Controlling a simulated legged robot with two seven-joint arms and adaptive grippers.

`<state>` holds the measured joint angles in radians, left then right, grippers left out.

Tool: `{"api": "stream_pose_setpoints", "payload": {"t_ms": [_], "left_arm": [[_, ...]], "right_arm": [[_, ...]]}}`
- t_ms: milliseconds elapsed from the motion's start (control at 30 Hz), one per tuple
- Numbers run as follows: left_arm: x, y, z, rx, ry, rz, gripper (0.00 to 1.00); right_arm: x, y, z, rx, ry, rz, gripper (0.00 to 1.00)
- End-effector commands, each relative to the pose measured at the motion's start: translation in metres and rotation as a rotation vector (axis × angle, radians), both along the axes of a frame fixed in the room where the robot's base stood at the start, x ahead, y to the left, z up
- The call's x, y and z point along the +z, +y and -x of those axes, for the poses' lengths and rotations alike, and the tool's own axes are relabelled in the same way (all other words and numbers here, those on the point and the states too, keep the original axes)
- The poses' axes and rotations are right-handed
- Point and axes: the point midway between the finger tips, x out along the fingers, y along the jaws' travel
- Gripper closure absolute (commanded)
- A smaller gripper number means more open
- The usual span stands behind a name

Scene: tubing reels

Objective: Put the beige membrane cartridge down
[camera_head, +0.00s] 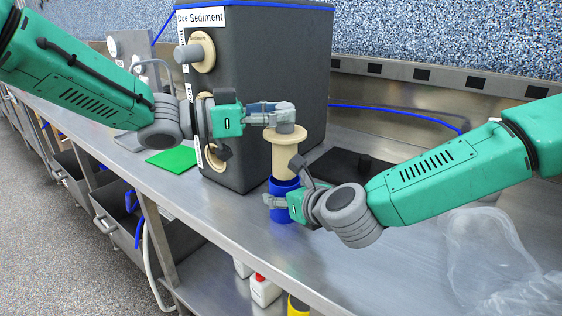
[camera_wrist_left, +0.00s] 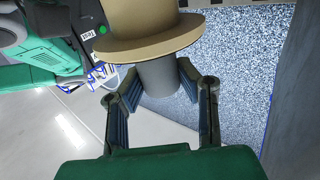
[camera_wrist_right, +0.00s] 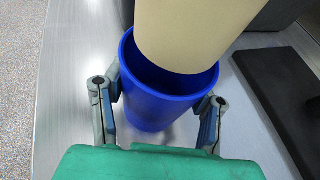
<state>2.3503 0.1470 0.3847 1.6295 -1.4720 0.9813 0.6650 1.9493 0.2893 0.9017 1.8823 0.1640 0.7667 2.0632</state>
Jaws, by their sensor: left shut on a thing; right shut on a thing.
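The beige membrane cartridge (camera_head: 285,150) stands upright with a wide flange and a grey neck on top. My left gripper (camera_head: 283,115) is shut on its grey neck, which also shows between the fingers in the left wrist view (camera_wrist_left: 158,78). A blue cup (camera_head: 284,187) is directly below the cartridge. My right gripper (camera_head: 283,203) is shut on the blue cup's sides. In the right wrist view the cartridge's lower end (camera_wrist_right: 190,30) is at the mouth of the blue cup (camera_wrist_right: 155,100), tilted in that picture. How deep it reaches is hidden.
A large dark box (camera_head: 265,90) labelled "Due Sediment" stands behind the cartridge. A green sheet (camera_head: 173,158) lies to the left. A black flat piece (camera_head: 335,163) lies behind the right gripper. A clear plastic bag (camera_head: 490,255) is at the right. The front bench is clear.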

Motion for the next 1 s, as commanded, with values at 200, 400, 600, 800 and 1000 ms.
{"api": "stream_pose_setpoints", "payload": {"t_ms": [200, 400, 600, 800, 1000], "left_arm": [[-0.041, 0.0, 0.0, 0.001, 0.0, 0.005, 1.0], [-0.053, 0.0, 0.0, 0.0, -0.002, 0.005, 1.0], [-0.083, 0.0, 0.0, 0.0, 0.001, 0.004, 1.0], [-0.095, 0.0, 0.0, 0.0, -0.005, 0.004, 1.0], [-0.096, 0.0, 0.001, 0.0, -0.004, 0.003, 1.0]], "right_arm": [[-0.001, 0.0, 0.001, 0.001, 0.002, 0.001, 0.78], [0.0, 0.0, 0.001, 0.001, 0.002, 0.001, 0.78], [0.0, 0.0, 0.001, 0.001, 0.001, 0.0, 0.78], [0.0, 0.0, 0.001, 0.0, 0.001, 0.001, 0.78], [0.0, 0.0, 0.001, 0.0, 0.001, 0.001, 0.78]]}}
